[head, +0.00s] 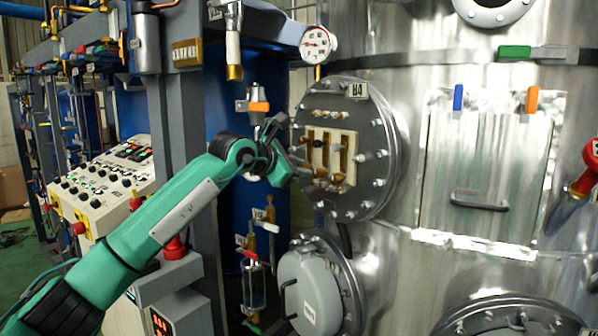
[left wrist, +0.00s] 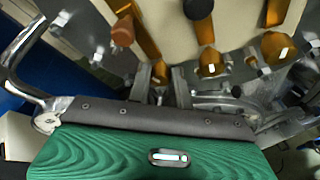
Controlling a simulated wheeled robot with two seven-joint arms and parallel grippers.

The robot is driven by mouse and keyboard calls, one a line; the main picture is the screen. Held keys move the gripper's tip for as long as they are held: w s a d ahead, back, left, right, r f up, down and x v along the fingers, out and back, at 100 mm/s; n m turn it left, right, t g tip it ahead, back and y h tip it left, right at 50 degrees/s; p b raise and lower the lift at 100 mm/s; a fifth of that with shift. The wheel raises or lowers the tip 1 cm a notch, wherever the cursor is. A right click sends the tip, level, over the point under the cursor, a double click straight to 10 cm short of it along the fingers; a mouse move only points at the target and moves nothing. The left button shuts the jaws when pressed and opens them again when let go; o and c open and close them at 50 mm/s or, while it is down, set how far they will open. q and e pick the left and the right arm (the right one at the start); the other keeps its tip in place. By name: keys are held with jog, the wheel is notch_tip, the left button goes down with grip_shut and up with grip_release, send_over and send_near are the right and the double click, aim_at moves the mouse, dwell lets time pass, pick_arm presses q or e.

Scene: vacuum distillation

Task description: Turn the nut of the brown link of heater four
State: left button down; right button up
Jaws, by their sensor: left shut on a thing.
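Heater four is the round bolted flange (head: 385,118) on the steel vessel, with an H4 tag (head: 357,91) at its upper right. Its cream plate (head: 350,136) carries upright brown links (head: 344,152). In the left wrist view the brown links (left wrist: 210,60) run down from the top. A copper-brown nut (left wrist: 122,35) sits by the left one and a dark knob by the middle one. My left gripper (head: 296,166) is at the plate's left side. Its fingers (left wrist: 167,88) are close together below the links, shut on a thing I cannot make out. My right gripper is not in view.
Flange bolts ring the plate. A second grey flange cover (head: 308,290) sits below, and a pressure gauge (head: 317,43) above. A pipe with an orange-handled valve (head: 258,106) is left of the heater. A control panel (head: 100,185) stands further left.

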pick_arm(q)
jog(key=n+g+h+p, duration=0.2)
jog(key=n, duration=0.4)
jog(key=n+g+h+p, duration=0.2)
jog(key=n+h+p, duration=0.1)
jog(key=n, duration=0.4)
jog(key=w+n+g+h+p, duration=0.1)
jog(key=n+g+h+p, duration=0.1)
jog(key=n, duration=0.5)
jog(key=shift+a+f+g+h+p, duration=0.3)
jog(key=shift+f+g+h+p, duration=0.1)
jog(key=shift+h+p, duration=0.3)
dwell(0.4)
jog(key=c, duration=1.3)
grip_release()
jog(key=shift+o, duration=0.2)
